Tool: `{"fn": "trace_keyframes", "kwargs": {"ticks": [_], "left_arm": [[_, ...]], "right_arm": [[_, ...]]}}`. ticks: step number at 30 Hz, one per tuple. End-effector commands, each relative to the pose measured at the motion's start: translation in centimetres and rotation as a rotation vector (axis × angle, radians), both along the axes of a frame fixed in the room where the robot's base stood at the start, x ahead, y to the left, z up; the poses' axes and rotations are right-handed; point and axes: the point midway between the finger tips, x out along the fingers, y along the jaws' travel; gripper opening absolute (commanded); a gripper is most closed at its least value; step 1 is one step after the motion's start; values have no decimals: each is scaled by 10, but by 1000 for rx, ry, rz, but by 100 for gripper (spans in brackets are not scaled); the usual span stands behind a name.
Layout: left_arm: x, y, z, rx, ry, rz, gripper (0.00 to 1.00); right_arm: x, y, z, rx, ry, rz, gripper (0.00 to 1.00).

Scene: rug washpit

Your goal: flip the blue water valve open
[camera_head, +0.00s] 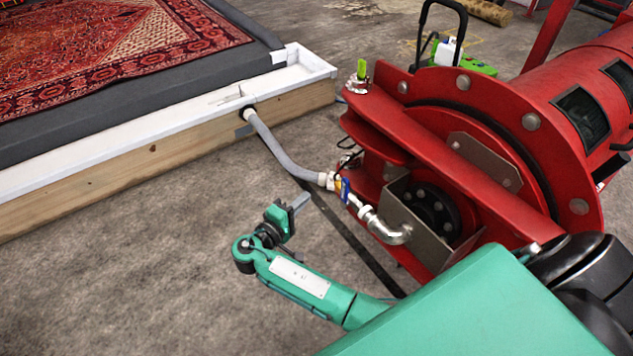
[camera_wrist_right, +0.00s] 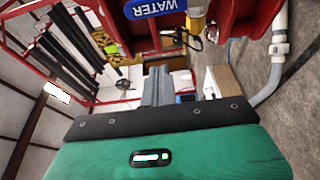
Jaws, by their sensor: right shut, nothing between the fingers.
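The blue valve handle (camera_head: 345,189) sits on a pipe fitting between the grey hose and the metal elbow pipe, at the front of the red machine. In the right wrist view the blue handle (camera_wrist_right: 155,7) shows at the top edge with the word WATER, partly cut off, next to a yellow valve body (camera_wrist_right: 197,20). My right gripper (camera_head: 302,201) is shut and empty, a short way left of the valve and apart from it. Its grey fingers (camera_wrist_right: 158,80) also show together in the right wrist view. My left gripper is not in view.
The red machine (camera_head: 480,130) fills the right side. A grey hose (camera_head: 275,145) runs from the valve to the wood-sided white pit edge (camera_head: 150,125). A patterned rug (camera_head: 110,50) lies in the pit. Bare concrete floor (camera_head: 140,270) is open at the lower left.

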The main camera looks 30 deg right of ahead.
Motion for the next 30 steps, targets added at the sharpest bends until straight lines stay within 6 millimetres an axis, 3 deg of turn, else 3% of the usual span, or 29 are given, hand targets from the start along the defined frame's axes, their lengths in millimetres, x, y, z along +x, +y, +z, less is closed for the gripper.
{"fn": "trace_keyframes", "kwargs": {"ticks": [13, 18, 27, 30], "left_arm": [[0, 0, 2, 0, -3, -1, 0], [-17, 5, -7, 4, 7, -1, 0], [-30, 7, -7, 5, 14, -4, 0], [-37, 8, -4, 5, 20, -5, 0]], "right_arm": [[3, -8, 1, -2, 0, 0, 0], [15, -34, 2, -4, 0, -1, 0], [41, -93, 2, -4, 2, -1, 0], [24, -93, 2, -1, 3, 2, 0]]}}
